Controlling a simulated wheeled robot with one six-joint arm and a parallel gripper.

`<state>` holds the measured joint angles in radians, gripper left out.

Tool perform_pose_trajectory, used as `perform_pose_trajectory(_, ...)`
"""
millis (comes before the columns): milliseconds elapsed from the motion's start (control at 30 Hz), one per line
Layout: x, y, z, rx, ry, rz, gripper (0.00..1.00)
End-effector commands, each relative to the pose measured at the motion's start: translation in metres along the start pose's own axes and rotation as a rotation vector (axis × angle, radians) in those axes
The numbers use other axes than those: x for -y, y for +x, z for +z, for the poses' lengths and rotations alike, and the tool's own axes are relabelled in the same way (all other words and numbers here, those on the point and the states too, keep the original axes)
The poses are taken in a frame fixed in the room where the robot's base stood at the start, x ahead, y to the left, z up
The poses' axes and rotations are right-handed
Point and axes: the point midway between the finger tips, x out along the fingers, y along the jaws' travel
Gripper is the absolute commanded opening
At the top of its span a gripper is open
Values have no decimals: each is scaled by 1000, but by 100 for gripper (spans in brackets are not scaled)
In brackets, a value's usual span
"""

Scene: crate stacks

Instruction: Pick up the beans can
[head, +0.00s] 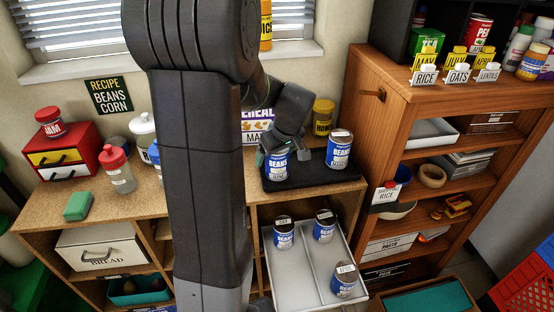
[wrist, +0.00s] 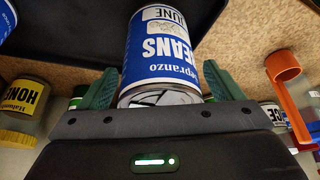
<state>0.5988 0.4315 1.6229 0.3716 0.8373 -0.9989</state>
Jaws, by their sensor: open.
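A blue-and-white beans can (head: 275,165) stands at the left of a black tray (head: 312,183) on the wooden counter. In the wrist view this can (wrist: 163,50) reads BEANS and JUNE. My gripper (head: 272,150) is at it, and its green fingers (wrist: 160,88) are open, one on each side of the can's near end. I cannot tell whether they touch it. A second beans can (head: 340,149) stands at the tray's right. Below, a pale divided tray (head: 290,280) holds beans cans at back left (head: 283,234), back right (head: 324,226) and front right (head: 344,281).
A yellow-lidded jar (head: 323,117) and a cereal box (head: 257,120) stand behind the black tray. A wooden shelf unit (head: 385,120) rises at the right. A squeeze bottle (head: 117,169) and red drawer box (head: 65,151) are left. An orange object (wrist: 285,90) is right in the wrist view.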

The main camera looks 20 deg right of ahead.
Motion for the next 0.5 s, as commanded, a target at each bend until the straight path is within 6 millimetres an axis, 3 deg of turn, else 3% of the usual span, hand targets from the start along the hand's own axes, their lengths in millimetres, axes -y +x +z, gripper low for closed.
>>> perform_pose_trajectory(200,0,1,0,0,-1,0,87)
perform_pose_trajectory(500,0,1,0,0,-1,0,30)
